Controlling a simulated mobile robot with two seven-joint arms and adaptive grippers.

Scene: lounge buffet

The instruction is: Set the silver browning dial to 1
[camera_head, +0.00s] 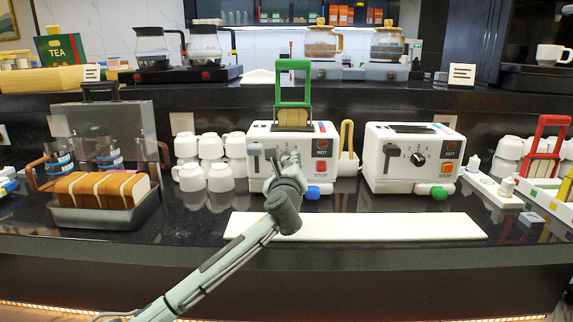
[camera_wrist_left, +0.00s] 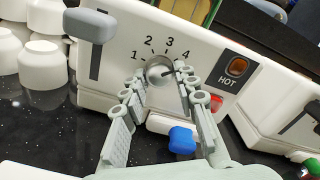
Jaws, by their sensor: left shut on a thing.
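The silver browning dial (camera_wrist_left: 158,70) is on the front of the left white toaster (camera_head: 258,134), below the numbers 1 to 4. My left gripper (camera_wrist_left: 160,80) has one finger on each side of the dial and is shut on it. A dark pointer mark on the dial seems to point right, towards the 4. In the head view my left gripper (camera_head: 288,166) is at the toaster's front and mostly hides the dial. My right gripper is in neither view.
A grey lever (camera_wrist_left: 90,25) is left of the dial; the HOT light (camera_wrist_left: 237,66) is right. A red STOP button (camera_head: 321,167) and blue knob (camera_head: 312,192) are close by. A second toaster (camera_head: 412,135) has a black dial. White cups (camera_head: 221,178) stand left.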

